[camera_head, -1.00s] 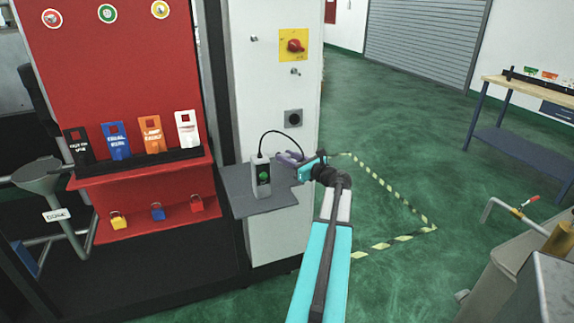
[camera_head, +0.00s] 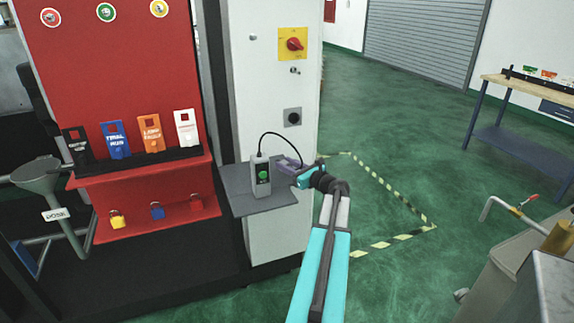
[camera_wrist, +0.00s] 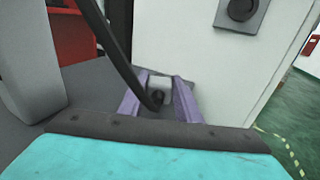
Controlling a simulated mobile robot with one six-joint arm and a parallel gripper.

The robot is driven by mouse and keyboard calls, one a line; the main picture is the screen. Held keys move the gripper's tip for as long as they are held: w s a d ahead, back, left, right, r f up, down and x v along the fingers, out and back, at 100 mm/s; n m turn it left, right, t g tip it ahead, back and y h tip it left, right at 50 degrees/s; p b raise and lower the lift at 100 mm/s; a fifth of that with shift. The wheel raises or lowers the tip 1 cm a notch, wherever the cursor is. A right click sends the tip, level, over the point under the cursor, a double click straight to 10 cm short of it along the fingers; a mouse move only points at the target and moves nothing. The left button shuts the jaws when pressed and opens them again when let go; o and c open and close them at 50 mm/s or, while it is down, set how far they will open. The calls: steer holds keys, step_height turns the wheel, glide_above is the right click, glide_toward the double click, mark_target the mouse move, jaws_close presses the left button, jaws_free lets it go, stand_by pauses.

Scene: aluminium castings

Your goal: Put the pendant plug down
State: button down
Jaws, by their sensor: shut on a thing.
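My gripper (camera_head: 289,163) is low over the right part of a small grey shelf (camera_head: 262,204) on the white cabinet. In the wrist view its purple fingers (camera_wrist: 160,98) are shut on the pendant plug (camera_wrist: 158,84), a small grey piece with a black cable running up from it. I cannot tell whether the plug touches the shelf. The pendant (camera_head: 261,176), a grey box with a green button, stands upright on the shelf just left of my gripper. The black cable (camera_head: 277,135) arches from the pendant's top over to the plug.
A round black socket (camera_head: 293,117) is on the cabinet (camera_head: 270,80) above the shelf, under a red rotary switch (camera_head: 292,45). A red board (camera_head: 130,60) with tags and padlocks stands at left.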

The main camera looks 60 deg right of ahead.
steer(key=shift+f, duration=0.25)
steer(key=c, duration=1.3)
jaws_free()
steer(key=shift+r, duration=0.5)
steer(key=shift+s+r, duration=0.15)
steer(key=shift+s, duration=0.05)
steer(key=b+v, duration=0.1)
steer(key=v, duration=1)
steer(key=shift+s, duration=0.3)
steer(key=shift+s+a, duration=0.1)
